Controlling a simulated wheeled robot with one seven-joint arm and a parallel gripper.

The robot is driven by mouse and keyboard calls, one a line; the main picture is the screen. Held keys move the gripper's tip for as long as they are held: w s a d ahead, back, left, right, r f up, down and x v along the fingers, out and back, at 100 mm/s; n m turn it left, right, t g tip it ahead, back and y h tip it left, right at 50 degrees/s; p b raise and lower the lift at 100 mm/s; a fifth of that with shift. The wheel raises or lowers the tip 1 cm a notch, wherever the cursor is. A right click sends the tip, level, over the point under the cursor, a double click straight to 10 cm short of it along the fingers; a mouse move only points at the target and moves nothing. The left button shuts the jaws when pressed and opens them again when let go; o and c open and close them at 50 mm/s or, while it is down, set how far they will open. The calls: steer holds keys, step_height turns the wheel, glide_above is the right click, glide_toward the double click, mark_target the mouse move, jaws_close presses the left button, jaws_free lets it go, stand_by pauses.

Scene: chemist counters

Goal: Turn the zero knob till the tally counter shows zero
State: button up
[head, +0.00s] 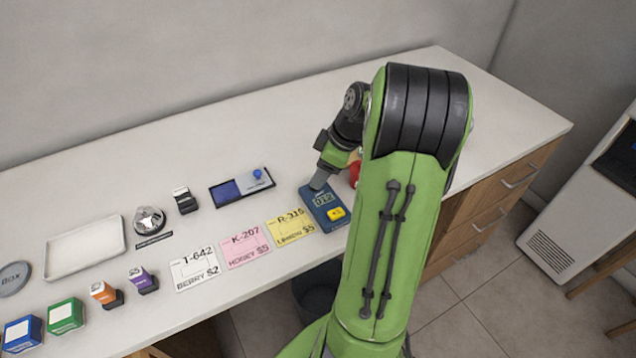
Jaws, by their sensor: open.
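The tally counter (323,222) is a blue box near the front edge of the counter, left of my arm. It has a small grey display (323,200) with dark digits, too small to read surely but not plainly all zeros. A yellow button (336,214) sits on its lower right face. My gripper (318,185) points down at the counter's back left end, over or against it; I cannot tell if it touches. It is seen from behind, its jaws open. I cannot make out the zero knob; the gripper may cover it.
A red round thing (355,173) is partly hidden behind my arm. Yellow, pink and white price cards (291,228) lie to the left. A blue pad tray (243,187), black stamp (184,200), bell (149,220) and white tray (86,247) stand farther left. The back right countertop is clear.

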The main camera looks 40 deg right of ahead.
steer(key=x, duration=0.2)
steer(key=shift+w+f, duration=0.15)
steer(key=shift+f, duration=0.2)
jaws_close()
steer(key=shift+m+b, duration=0.35)
steer(key=shift+m, duration=0.05)
